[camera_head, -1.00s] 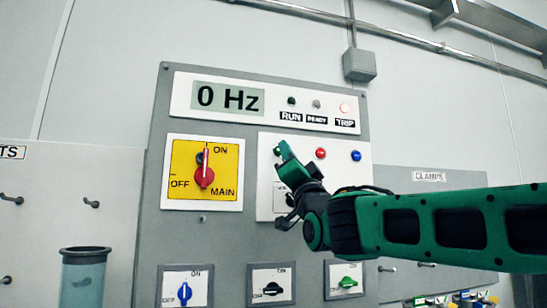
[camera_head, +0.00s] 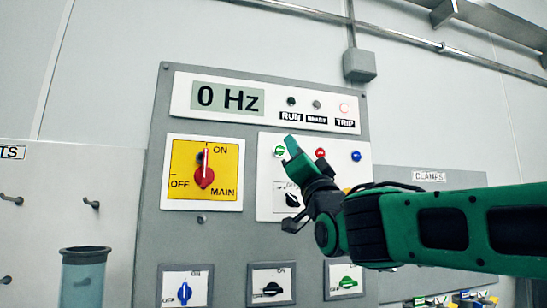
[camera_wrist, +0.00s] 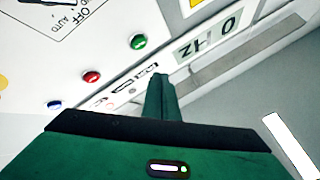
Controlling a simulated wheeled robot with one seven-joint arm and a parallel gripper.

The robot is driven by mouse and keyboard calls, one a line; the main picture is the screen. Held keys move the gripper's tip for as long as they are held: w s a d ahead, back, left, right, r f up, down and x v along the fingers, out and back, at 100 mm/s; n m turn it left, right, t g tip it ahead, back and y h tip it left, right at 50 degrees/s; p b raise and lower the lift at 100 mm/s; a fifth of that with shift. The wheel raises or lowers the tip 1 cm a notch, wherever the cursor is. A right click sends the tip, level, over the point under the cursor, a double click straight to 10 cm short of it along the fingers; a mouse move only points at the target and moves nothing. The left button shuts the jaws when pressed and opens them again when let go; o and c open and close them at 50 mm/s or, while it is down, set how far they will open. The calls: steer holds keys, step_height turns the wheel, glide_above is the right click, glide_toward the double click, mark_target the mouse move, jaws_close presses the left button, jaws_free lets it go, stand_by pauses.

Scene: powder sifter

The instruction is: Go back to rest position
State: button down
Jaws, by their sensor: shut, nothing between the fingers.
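My gripper (camera_head: 292,145) is in front of the upper control panel (camera_head: 262,175) in the head view. Its green fingers are together, empty, and point up and left. The green button (camera_head: 279,151) shows just left of the fingertips, with the red button (camera_head: 320,153) and blue button (camera_head: 356,156) to the right. In the wrist view, the closed fingers (camera_wrist: 160,88) point at the panel near the lamp labels, with the green button (camera_wrist: 138,41) to their left. I cannot tell whether the fingertips touch the panel; they look apart from it.
The display (camera_head: 228,98) reads 0 Hz. The red main switch (camera_head: 204,177) points to ON. Three small switches, blue (camera_head: 184,292), black (camera_head: 272,288) and green (camera_head: 348,282), sit below. A blue-grey container (camera_head: 84,278) stands at lower left. A grey wall box (camera_head: 359,66) is above.

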stand_by(0.7)
steer(key=w+d+f+g+h, duration=0.3)
steer(key=w+d+f+h, duration=0.25)
steer(key=d+f, duration=0.4)
steer(key=s+d+f+m+g+h, duration=0.1)
steer(key=d+f+g+h, duration=0.25)
steer(key=d+f, duration=0.75)
steer(key=s+d+f+m+g+h, duration=0.1)
steer(key=d+f+g+h, duration=0.3)
steer(key=d+f, duration=0.8)
steer(key=s+d+f+g, duration=0.3)
steer(key=s+f, duration=0.2)
steer(key=f, duration=0.2)
steer(key=s+d+f+g, duration=0.2)
steer(key=s+f+g, duration=0.15)
steer(key=f, duration=0.25)
steer(key=s+f+g+y, duration=0.1)
steer(key=s+f+g, duration=0.1)
steer(key=s+f, duration=0.3)
steer(key=s+d+f+m+g+y, duration=0.1)
steer(key=s+f+g, duration=0.2)
steer(key=s, duration=1.1)
steer(key=s+f+g+y, duration=0.1)
steer(key=s+f+g, duration=0.2)
steer(key=s+f, duration=0.4)
steer(key=s, duration=0.3)
steer(key=shift+d+f, duration=0.2)
steer(key=shift+f, duration=0.1)
